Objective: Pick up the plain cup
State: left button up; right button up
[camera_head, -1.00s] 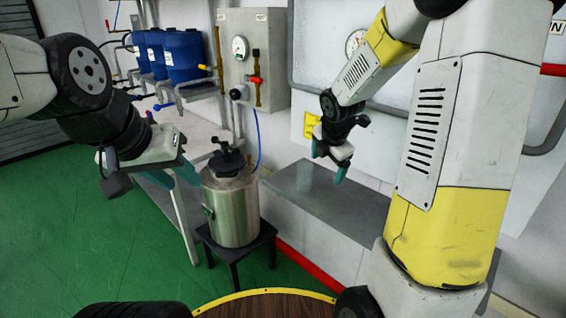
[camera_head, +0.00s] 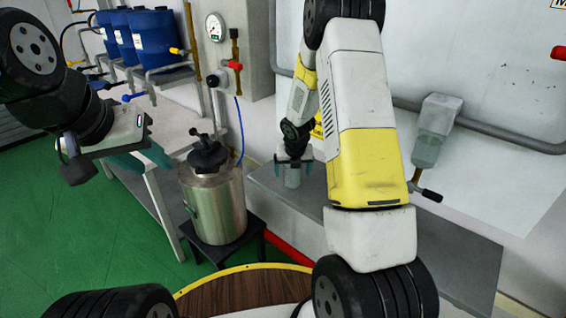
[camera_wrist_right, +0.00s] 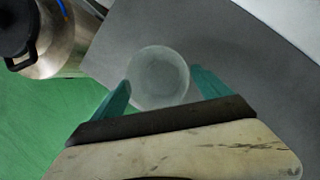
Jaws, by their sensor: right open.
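The plain cup (camera_head: 292,178) is a small translucent cup standing on the grey bench. In the right wrist view the cup (camera_wrist_right: 158,77) appears as a pale round shape between two teal fingers. My right gripper (camera_head: 293,166) is open, with its fingers on either side of the cup; in the wrist view (camera_wrist_right: 158,92) a gap shows at the right finger, and I cannot tell whether the left finger touches. My left gripper (camera_head: 142,159) hangs at the left, away from the cup, its teal fingers apart and empty.
A steel pressure pot (camera_head: 215,205) with a black lid stands on a dark stool left of the grey bench (camera_head: 455,245). Blue barrels (camera_head: 158,38) stand at the back left.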

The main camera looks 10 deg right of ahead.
aim_at(292, 175)
jog(key=shift+x, duration=1.95)
jog(key=c, duration=1.4)
jog(key=shift+r, duration=0.15)
jog(key=shift+c, duration=0.2)
